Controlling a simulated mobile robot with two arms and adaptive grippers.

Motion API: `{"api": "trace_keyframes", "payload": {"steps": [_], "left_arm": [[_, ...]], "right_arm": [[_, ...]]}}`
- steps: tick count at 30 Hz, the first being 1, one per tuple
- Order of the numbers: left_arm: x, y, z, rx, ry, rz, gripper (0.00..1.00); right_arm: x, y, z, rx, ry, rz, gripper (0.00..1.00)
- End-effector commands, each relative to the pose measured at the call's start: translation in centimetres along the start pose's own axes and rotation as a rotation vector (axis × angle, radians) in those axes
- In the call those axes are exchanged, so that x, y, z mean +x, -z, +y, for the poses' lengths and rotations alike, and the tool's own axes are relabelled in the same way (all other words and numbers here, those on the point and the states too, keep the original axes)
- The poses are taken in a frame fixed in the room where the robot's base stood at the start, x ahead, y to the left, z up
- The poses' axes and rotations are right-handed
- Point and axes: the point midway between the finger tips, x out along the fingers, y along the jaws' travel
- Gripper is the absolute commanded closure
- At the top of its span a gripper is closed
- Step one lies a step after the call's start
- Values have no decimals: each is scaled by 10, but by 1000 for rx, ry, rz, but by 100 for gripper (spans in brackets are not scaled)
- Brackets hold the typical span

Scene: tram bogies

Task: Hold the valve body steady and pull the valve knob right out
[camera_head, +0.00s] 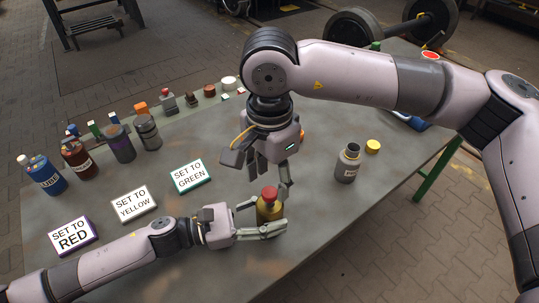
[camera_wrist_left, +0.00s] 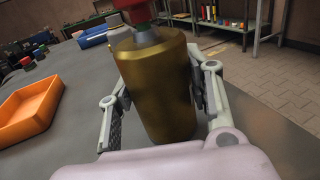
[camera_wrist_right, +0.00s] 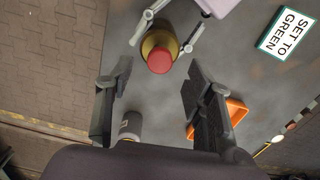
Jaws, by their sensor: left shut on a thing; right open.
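The valve body (camera_head: 268,212) is a brass-coloured cylinder standing upright on the grey table, also large in the left wrist view (camera_wrist_left: 158,85). Its red valve knob (camera_head: 270,193) sits on top on a grey collar, the knob cut off at the top edge of the left wrist view. My left gripper (camera_head: 262,222) is shut on the valve body, one finger on each side. My right gripper (camera_head: 268,180) is open and points down above the knob. In the right wrist view the knob (camera_wrist_right: 160,61) shows beyond the gap between its fingers, apart from both.
A grey bottle (camera_head: 347,166) and a yellow cap (camera_head: 373,146) stand to the right. Three signs, SET TO RED (camera_head: 73,236), YELLOW (camera_head: 134,204) and GREEN (camera_head: 190,175), lie left. Several bottles line the far-left edge.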

Motion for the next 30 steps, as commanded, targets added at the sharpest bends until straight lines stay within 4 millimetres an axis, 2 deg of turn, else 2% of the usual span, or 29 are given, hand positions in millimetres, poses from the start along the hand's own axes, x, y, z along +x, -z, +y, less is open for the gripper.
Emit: {"api": "trace_keyframes", "payload": {"steps": [3, 7, 18, 30], "left_arm": [[0, 0, 0, 0, 0, 0, 86], [0, 0, 0, 0, 0, 0, 86], [0, 0, 0, 0, 0, 0, 86], [0, 0, 0, 0, 0, 0, 86]], "right_arm": [[17, 0, 0, 0, -2, -1, 52], [27, 0, 0, 1, -2, 0, 52], [32, 0, 0, 1, 0, 0, 52], [31, 0, 0, 1, 0, 1, 79]]}}
